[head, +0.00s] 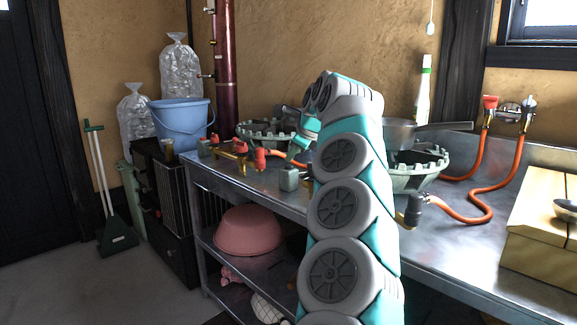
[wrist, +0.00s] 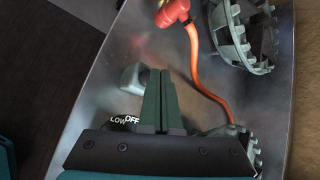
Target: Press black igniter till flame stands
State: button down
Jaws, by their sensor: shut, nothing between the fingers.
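No part is plainly recognisable as a black igniter. In the wrist view, a dark dial marked LOW and OFF (wrist: 125,121) shows left of my gripper (wrist: 159,72), partly cut off by the gripper body. My two green fingers are shut together with nothing between them. A small grey block (wrist: 131,78) lies just left of the fingertips; whether they touch it is unclear. In the head view, my gripper (head: 294,155) points down above a grey block (head: 289,179) at the bench front. A cast burner (head: 265,131) stands behind it. No flame shows on it.
A second burner (head: 418,168) and a pan (head: 398,132) are partly behind my arm. Orange hoses (head: 483,190) run over the metal bench (head: 450,255). Red and brass fittings (head: 238,150) stand left of my gripper. A blue bucket (head: 181,117) is farther left.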

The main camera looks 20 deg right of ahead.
aim_at(291, 169)
jog(key=shift+f, duration=0.1)
dwell(0.6)
jog(key=shift+f+b, duration=0.35)
jog(key=shift+b, duration=0.3)
jog(key=shift+r, duration=0.45)
notch_tip(291, 169, up, 6)
jog(key=p, duration=0.5)
dwell(0.4)
